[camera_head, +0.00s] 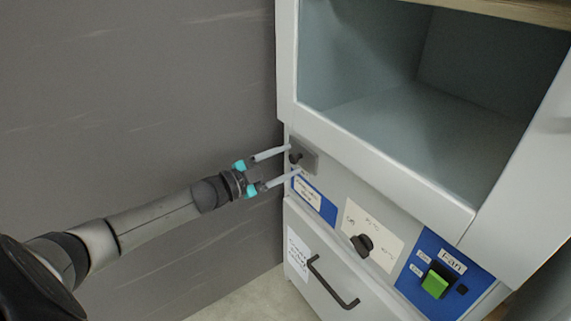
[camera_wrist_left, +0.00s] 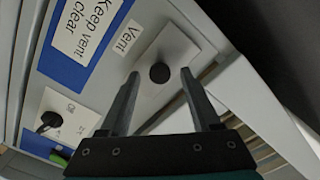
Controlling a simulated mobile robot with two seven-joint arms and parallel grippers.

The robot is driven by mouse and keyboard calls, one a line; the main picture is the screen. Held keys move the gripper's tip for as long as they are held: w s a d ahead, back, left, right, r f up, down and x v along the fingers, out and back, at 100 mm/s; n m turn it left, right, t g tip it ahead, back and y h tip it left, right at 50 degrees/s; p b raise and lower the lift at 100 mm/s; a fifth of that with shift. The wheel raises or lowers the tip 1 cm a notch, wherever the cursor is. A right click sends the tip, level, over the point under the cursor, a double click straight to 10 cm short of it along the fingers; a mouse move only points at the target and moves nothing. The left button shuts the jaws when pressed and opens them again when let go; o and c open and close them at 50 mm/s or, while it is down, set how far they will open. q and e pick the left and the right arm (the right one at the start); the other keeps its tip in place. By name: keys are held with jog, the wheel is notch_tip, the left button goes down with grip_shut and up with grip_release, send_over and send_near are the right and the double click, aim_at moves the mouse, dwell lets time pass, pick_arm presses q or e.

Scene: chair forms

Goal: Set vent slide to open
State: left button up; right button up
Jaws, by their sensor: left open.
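The vent slide is a dark round knob (camera_head: 296,157) on a grey plate (camera_head: 310,158) at the upper left of the cabinet's control panel. In the left wrist view the knob (camera_wrist_left: 160,73) stands on its light plate (camera_wrist_left: 172,46), next to a small label reading "Vent" (camera_wrist_left: 124,41). My left gripper (camera_head: 291,162) is open, with its two fingers pointing at the plate. In the wrist view the fingertips (camera_wrist_left: 160,80) lie on either side of the knob. I cannot tell whether they touch it. My right gripper is not in view.
A blue "Keep vent clear" label (camera_wrist_left: 82,30) is beside the plate. A dark rotary knob (camera_head: 362,244) and a green fan switch (camera_head: 435,283) sit further right. A drawer handle (camera_head: 330,284) sticks out below. An empty compartment (camera_head: 420,120) is above; a grey wall (camera_head: 140,100) is left.

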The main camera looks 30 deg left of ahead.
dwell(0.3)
pick_arm(q)
grip_shut()
dwell(0.4)
dwell(0.9)
